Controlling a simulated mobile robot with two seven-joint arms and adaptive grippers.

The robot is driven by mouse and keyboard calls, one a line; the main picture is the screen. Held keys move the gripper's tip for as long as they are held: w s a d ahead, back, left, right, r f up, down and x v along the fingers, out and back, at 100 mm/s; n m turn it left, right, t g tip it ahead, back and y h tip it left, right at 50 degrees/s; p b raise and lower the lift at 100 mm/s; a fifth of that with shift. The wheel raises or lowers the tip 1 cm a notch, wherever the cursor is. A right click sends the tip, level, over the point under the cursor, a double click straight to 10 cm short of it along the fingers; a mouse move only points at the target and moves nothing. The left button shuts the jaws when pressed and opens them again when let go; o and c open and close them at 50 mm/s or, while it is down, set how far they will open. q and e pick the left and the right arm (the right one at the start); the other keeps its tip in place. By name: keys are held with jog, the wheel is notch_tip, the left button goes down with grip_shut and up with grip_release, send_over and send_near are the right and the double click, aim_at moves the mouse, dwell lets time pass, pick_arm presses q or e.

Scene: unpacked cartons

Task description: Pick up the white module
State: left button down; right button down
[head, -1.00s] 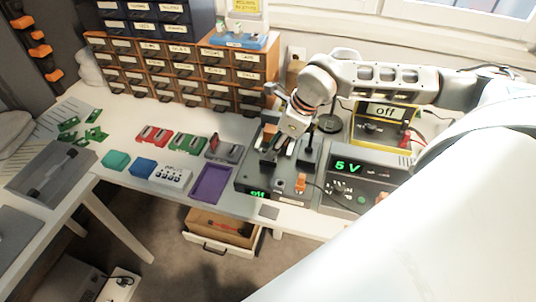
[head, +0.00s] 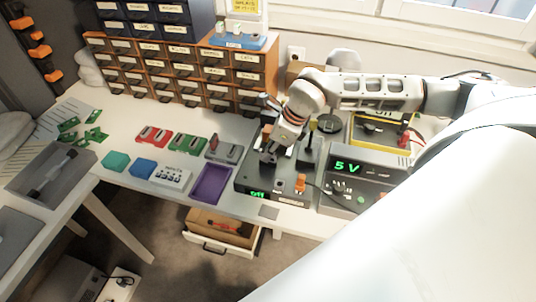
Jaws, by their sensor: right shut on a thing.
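The white module (head: 172,178) is a small white box with dark round marks on top. It lies on the white bench at the front, between a blue block and a purple tray. My right gripper (head: 268,155) is well to the right of it, low over a dark grey station (head: 285,188) whose green display reads off. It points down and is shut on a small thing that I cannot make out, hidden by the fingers. My left gripper is not in view.
A teal block (head: 116,161), a blue block (head: 142,168) and the purple tray (head: 211,184) flank the white module. Red (head: 153,135) and green (head: 187,143) modules lie behind. A 5 V supply (head: 347,180) stands right. An open drawer (head: 220,228) juts out below the bench.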

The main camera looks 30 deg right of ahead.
jog(key=shift+w+r, duration=0.1)
jog(key=shift+r, duration=0.05)
notch_tip(320, 180, up, 20)
dwell(0.4)
